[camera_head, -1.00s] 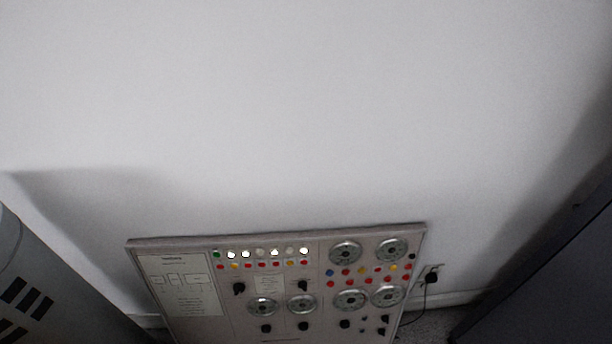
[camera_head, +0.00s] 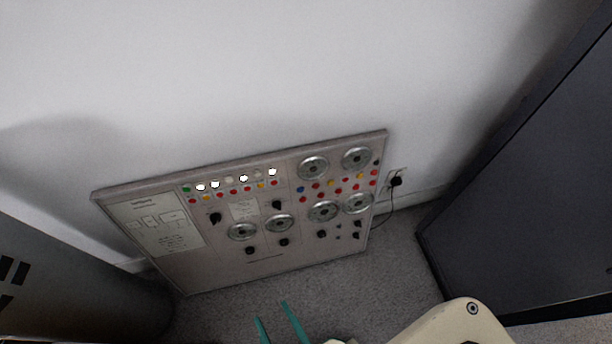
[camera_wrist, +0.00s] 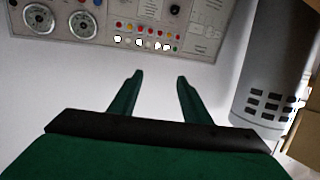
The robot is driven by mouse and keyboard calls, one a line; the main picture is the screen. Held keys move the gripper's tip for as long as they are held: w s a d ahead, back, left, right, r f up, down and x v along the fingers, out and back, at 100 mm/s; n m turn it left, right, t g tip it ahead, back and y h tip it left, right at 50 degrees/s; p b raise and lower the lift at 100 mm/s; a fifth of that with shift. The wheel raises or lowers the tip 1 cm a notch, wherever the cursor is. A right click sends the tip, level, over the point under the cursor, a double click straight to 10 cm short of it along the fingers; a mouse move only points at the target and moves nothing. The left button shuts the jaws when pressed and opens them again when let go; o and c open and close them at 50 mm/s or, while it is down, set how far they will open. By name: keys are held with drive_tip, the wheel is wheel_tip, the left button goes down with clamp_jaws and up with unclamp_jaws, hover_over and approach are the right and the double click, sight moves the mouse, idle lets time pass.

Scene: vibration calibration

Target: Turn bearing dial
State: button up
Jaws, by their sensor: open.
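A grey control panel (camera_head: 215,263) leans against the white wall in the head view. It carries several silver dials, black knobs, coloured buttons and a row of white lamps. Which dial is the bearing dial cannot be read. One silver dial (camera_head: 323,211) sits at the lower right of the panel, and another (camera_head: 242,231) near its middle. My gripper (camera_head: 272,311) has two green fingers, open and empty, in front of the panel and apart from it. In the wrist view, my gripper (camera_wrist: 158,80) shows open below the panel, which appears upside down with two dials (camera_wrist: 82,24) at the upper left.
A dark cabinet (camera_head: 530,170) stands at the right and a grey cylindrical unit (camera_head: 70,295) at the left. A black plug (camera_head: 396,181) with a cable is in the wall socket right of the panel. Grey carpet (camera_head: 390,285) lies clear before the panel.

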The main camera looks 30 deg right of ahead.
drive_tip(key=w+f+m+h, duration=0.1)
drive_tip(key=w+f+m, duration=0.25)
drive_tip(key=f, duration=0.55)
drive_tip(key=m+h, duration=0.7)
drive_tip(key=m, duration=0.4)
approach(277, 208)
drive_tip(key=f+x, duration=0.1)
drive_tip(key=x, duration=0.7)
drive_tip(key=shift+f+t, duration=0.2)
drive_tip(key=shift+t, duration=0.1)
drive_tip(key=shift+w+a, duration=0.1)
drive_tip(key=c, duration=1)
